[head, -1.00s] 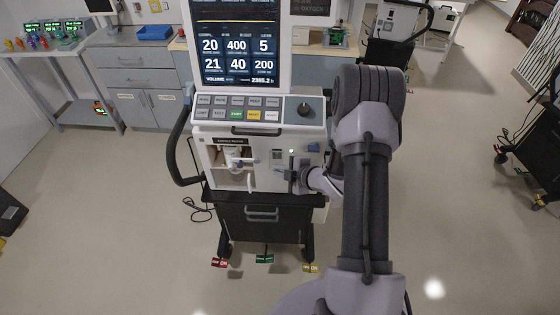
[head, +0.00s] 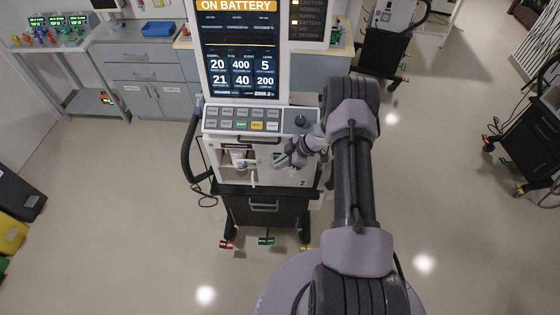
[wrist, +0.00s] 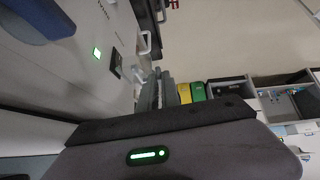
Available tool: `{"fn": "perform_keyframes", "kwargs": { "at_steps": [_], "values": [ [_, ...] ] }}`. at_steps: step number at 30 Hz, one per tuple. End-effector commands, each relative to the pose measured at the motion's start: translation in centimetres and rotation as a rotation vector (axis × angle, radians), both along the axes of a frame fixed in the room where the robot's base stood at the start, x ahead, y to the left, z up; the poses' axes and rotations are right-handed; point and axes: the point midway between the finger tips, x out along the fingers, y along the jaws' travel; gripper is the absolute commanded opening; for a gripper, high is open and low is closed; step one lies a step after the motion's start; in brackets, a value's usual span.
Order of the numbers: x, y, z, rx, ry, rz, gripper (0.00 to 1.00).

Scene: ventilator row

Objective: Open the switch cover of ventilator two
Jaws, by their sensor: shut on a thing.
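Ventilator two (head: 255,125) stands ahead in the head view, with a "2" at the lower right of its lower front. Its screen (head: 240,70) reads "ON BATTERY". My gripper (head: 280,160) is at the right part of that lower front, beside the recess. It is shut on a small part there, at the switch cover's place; the fingers hide the cover. The gripper's tips are not clear in that view.
A white tube-like part (head: 238,157) sits in the recess left of my gripper. A hose (head: 190,150) hangs on the ventilator's left side. A wheeled cart (head: 535,140) stands far right. Bins (head: 15,195) stand at the left edge. The floor between is open.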

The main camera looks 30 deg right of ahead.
Motion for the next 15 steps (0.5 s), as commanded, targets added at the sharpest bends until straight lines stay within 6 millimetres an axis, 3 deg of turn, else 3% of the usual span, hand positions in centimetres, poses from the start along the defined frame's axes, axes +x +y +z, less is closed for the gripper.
{"fn": "perform_keyframes", "kwargs": {
  "at_steps": [15],
  "values": [
    [0.18,-0.01,0.27,0.026,0.038,-0.001,0.00]
  ]
}}
